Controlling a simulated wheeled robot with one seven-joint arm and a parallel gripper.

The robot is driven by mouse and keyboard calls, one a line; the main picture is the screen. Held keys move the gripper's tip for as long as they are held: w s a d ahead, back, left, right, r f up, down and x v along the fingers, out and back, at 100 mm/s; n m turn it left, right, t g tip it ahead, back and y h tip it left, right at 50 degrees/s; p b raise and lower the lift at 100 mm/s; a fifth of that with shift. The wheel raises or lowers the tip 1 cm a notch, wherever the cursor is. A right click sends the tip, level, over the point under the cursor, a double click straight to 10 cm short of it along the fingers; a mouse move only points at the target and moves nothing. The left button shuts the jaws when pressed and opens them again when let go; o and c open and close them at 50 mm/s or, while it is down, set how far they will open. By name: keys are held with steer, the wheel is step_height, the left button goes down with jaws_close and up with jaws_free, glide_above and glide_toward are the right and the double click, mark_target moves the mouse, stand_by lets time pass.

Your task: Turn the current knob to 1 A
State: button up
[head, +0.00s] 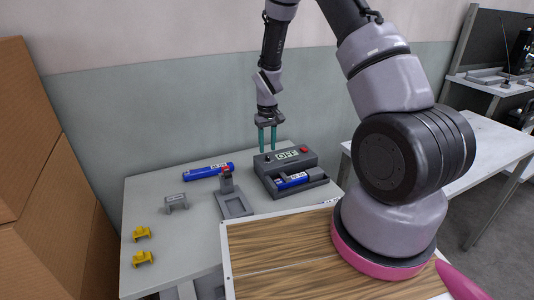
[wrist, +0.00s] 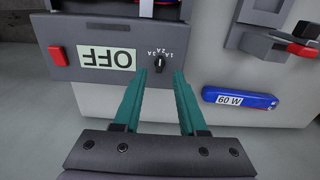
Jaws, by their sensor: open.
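The dark grey power unit (head: 313,160) stands on the light table, with its display reading OFF (head: 287,154). In the wrist view the unit (wrist: 200,49) appears upside down. Its small black current knob (wrist: 159,65) sits beside the display (wrist: 108,60), with tiny 1A, 2A and 3A marks along its upper side. Which mark the knob points to is too small to tell surely.
A red button (head: 304,149) is on the unit, and a blue cylinder (head: 294,180) lies in its tray. Another blue cylinder (head: 207,171), a grey stand (head: 233,204), a grey bracket (head: 176,202) and yellow brackets (head: 142,257) are to the left. Cardboard boxes (head: 50,180) stand far left.

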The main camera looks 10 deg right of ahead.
mark_target(268, 158)
steer(key=shift+f, duration=1.8)
jaws_close()
steer(key=shift+m, duration=0.3)
steer(key=m, duration=0.4)
steer(key=shift+m, duration=2.1)
